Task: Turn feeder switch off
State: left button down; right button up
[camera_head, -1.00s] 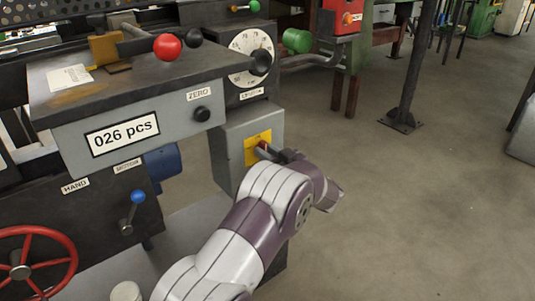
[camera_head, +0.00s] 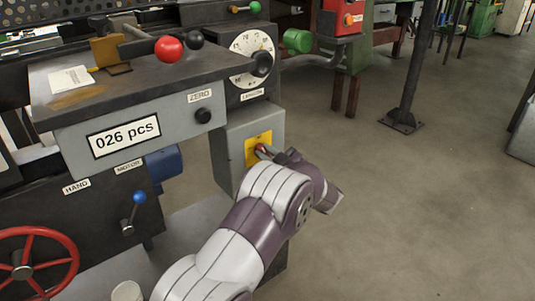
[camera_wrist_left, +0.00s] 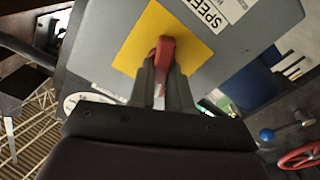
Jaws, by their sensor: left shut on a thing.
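The feeder switch has a red handle (camera_wrist_left: 166,50) on a yellow plate (camera_wrist_left: 150,25), fixed to the grey box (camera_head: 233,130) below the dial. My left gripper (camera_wrist_left: 164,75) is shut on the red handle, with one dark finger on each side of it in the left wrist view. In the head view the left gripper (camera_head: 270,152) reaches the yellow plate (camera_head: 251,143) from the right front and hides part of the handle. The handle's lower end shows between the fingers. My right gripper is in neither view.
Above the box are a white dial (camera_head: 252,58) and a green knob (camera_head: 297,41). A red ball knob (camera_head: 169,49), a blue-knobbed lever (camera_head: 138,197) and a red handwheel (camera_head: 40,262) are to the left.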

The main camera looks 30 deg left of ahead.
pick_arm(q)
jog(key=shift+s+f+n+b, duration=0.15)
jog(key=shift+n+b, duration=1.05)
jog(key=shift+n, duration=0.9)
jog(key=shift+f+n+b, duration=0.15)
jog(key=shift+n+b, duration=1)
jog(key=shift+n, duration=0.95)
jog(key=shift+s+f+n+b, duration=0.15)
jog(key=shift+n+b, duration=1.05)
jog(key=shift+n, duration=0.9)
jog(key=shift+w, duration=0.1)
jog(key=c, duration=1.1)
grip_release()
jog(key=shift+o, duration=0.2)
jog(key=shift+r, duration=0.1)
